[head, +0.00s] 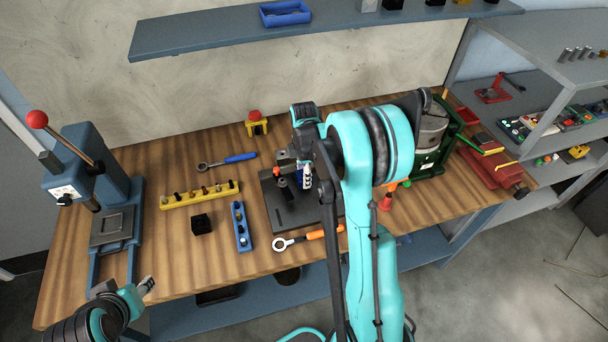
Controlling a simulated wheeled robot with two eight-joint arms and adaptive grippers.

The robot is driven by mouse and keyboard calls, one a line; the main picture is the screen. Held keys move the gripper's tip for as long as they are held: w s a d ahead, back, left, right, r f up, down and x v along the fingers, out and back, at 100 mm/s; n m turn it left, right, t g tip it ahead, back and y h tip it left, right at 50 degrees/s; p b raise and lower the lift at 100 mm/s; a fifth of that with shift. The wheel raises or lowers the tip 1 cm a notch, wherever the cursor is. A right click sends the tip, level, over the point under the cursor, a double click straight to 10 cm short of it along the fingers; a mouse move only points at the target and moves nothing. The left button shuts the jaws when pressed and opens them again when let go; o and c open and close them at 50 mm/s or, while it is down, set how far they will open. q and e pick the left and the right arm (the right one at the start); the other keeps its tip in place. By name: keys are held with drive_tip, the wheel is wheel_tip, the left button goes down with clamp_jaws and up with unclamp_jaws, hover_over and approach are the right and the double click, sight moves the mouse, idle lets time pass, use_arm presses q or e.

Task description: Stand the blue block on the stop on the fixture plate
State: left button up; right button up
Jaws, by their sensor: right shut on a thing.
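The fixture plate (285,214) is a dark flat plate on the wooden bench, partly hidden behind my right arm. Dark fittings stand on it; I cannot tell which one is the stop. My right gripper (305,181) is low over the plate, largely hidden by its own arm. I cannot tell whether the block touches the stop or plate. My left gripper (146,287) is at the bench's front left edge, away from the plate; its jaw opening is unclear.
A yellow rack (199,196), a black cube (201,224) and a blue rack (241,227) lie left of the plate. An orange-handled wrench (308,238) lies in front of it. A press with a red knob (37,119) stands at left. A blue shelf (220,33) hangs above.

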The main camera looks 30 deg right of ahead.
drive_tip(key=shift+f+b, duration=0.75)
idle(1.3)
drive_tip(key=o, duration=1.8)
drive_tip(key=shift+r, duration=0.1)
drive_tip(key=shift+r+p, duration=2)
drive_tip(key=shift+r, duration=0.95)
